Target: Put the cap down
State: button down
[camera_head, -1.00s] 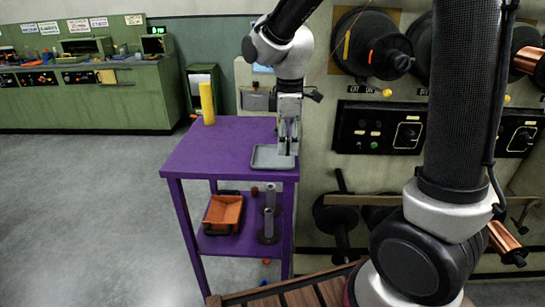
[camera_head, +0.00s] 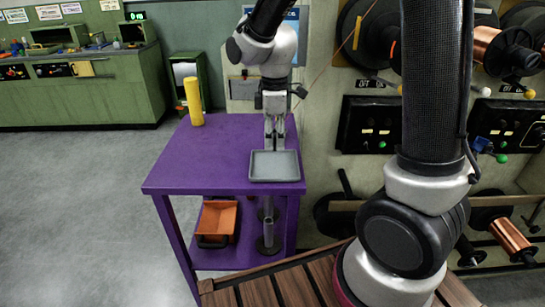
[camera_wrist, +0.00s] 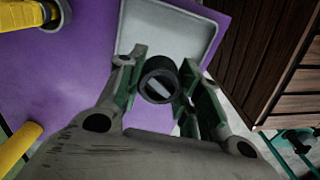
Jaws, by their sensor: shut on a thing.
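A dark round cap (camera_wrist: 158,80) sits between the fingertips of my gripper (camera_wrist: 160,84) in the wrist view, with its open ring facing the camera. My gripper is shut on it. In the head view my gripper (camera_head: 274,140) points down at the far edge of a shallow grey tray (camera_head: 275,178) on the purple table. The cap cannot be made out there. In the wrist view the tray (camera_wrist: 205,42) lies beyond the cap, and its near part is hidden behind the cap and fingers. The height of the cap above the table cannot be told.
The purple table (camera_head: 205,155) has clear top left of the tray. A yellow cylinder (camera_head: 194,102) stands at its far left corner. An orange bin (camera_head: 217,220) and grey spindles (camera_head: 268,235) are on the lower shelf. A slatted wooden surface (camera_head: 300,285) lies in front; a spool machine stands right.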

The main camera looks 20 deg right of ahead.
aim_at(274, 134)
notch_tip(274, 134, down, 6)
jog(key=shift+f, duration=0.2)
jog(key=c, duration=1)
grip_release()
notch_tip(274, 134, up, 11)
jog(key=shift+d+r, duration=0.1)
jog(key=shift+r, duration=0.5)
jog(key=s+d+r+m+t, duration=0.1)
jog(key=s+d+r+m, duration=0.1)
jog(key=s+d+m, duration=0.2)
jog(key=s+d+r+m+t, duration=0.1)
jog(key=s+d+r+m, duration=0.2)
jog(key=s+d+m, duration=0.2)
jog(key=s+d+r+m+t, duration=0.2)
jog(key=s+d+m, duration=0.3)
jog(key=s, duration=0.5)
jog(key=shift+d+r, duration=0.35)
jog(key=shift+r, duration=0.15)
